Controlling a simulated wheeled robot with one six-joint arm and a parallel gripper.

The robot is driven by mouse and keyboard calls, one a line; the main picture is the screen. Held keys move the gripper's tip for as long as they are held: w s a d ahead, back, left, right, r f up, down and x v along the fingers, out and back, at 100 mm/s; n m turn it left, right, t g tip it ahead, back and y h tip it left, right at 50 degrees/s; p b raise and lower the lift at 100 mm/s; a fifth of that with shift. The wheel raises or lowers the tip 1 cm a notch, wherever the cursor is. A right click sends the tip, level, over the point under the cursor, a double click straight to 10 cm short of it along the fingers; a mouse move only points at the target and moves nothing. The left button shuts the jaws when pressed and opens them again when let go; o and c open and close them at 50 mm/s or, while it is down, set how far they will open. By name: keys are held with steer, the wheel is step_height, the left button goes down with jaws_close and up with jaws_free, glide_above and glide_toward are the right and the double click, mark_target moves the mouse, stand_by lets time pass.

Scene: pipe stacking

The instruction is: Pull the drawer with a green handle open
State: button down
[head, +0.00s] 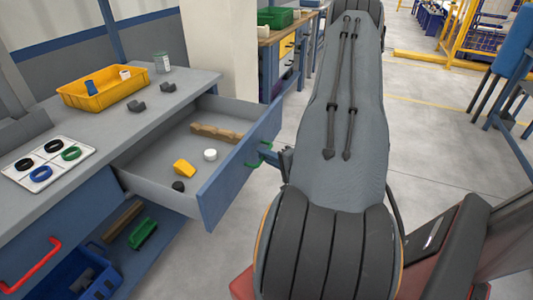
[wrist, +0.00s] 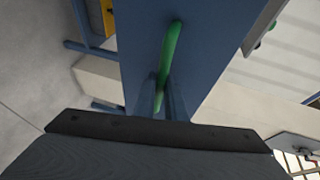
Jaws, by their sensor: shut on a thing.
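The blue-fronted drawer (head: 236,178) is pulled far out of the grey workbench, and its inside shows. Its green handle (head: 261,153) is on the front face. My gripper (head: 275,155) is at the handle, partly hidden behind my arm. In the wrist view, the green handle (wrist: 171,55) runs down between the two fingers of my gripper (wrist: 168,98), which are shut on it. Inside the drawer lie a brown wooden piece (head: 216,133), a yellow piece (head: 184,168), a white round piece (head: 210,155) and a small black piece (head: 178,186).
On the bench top (head: 95,135) are a yellow bin (head: 110,92), a white board with colored rings (head: 30,178), a jar (head: 162,62) and dark brackets. A red handle (head: 32,268) is on the front at lower left. A lower shelf holds a blue crate (head: 65,285). Floor beyond the drawer is clear.

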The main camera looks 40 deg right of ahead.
steer(key=c, duration=1.8)
jaws_free()
steer(key=shift+s, duration=0.1)
steer(key=s, duration=0.3)
steer(key=s+r, duration=0.1)
steer(key=s, duration=0.3)
steer(key=shift+s+r, duration=0.2)
steer(key=shift+s, duration=0.05)
steer(key=shift+d, duration=0.1)
